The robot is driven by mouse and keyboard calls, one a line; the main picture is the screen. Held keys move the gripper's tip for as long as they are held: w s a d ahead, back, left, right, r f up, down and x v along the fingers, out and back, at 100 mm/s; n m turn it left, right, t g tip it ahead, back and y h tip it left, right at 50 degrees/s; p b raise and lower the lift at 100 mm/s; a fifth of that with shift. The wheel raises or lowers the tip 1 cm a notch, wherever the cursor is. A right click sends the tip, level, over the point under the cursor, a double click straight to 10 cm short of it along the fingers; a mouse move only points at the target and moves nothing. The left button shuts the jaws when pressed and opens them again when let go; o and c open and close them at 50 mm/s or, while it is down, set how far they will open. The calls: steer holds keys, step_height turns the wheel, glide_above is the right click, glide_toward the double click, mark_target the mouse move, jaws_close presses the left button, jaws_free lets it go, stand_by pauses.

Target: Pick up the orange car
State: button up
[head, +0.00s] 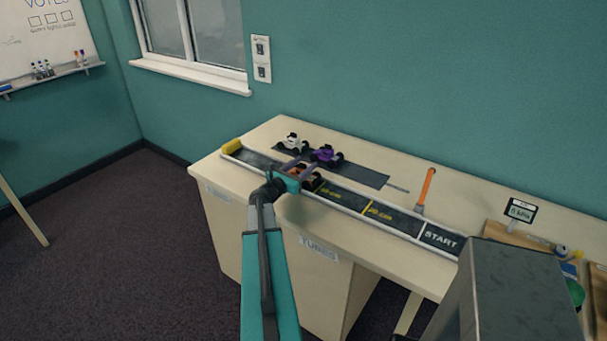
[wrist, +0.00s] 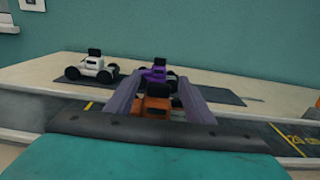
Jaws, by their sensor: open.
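The orange car (wrist: 156,108) sits on the dark track, between the two fingers of my gripper (wrist: 158,92) in the wrist view. My gripper is open, with one finger on each side of the car; I cannot tell whether either finger touches it. In the head view the orange car (head: 299,171) is partly hidden by my gripper (head: 292,166), which reaches over the track from the front. The car's lower part is hidden behind the gripper's palm in the wrist view.
A purple car (head: 325,155) stands just behind on a dark strip (head: 362,174), with a white car (head: 291,143) to its left.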

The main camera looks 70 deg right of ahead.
steer(key=shift+c, duration=0.3)
steer(key=c, duration=1.1)
steer(key=shift+r, duration=0.2)
steer(key=shift+r+b, duration=0.45)
steer(key=shift+r, duration=0.25)
steer(key=shift+r+b, duration=0.35)
steer(key=shift+r, duration=0.55)
steer(key=s+a+r+p, duration=0.1)
steer(key=s+a+p, duration=0.2)
steer(key=s+a, duration=0.6)
steer(key=shift+s+r, duration=0.35)
steer(key=shift+s, duration=0.15)
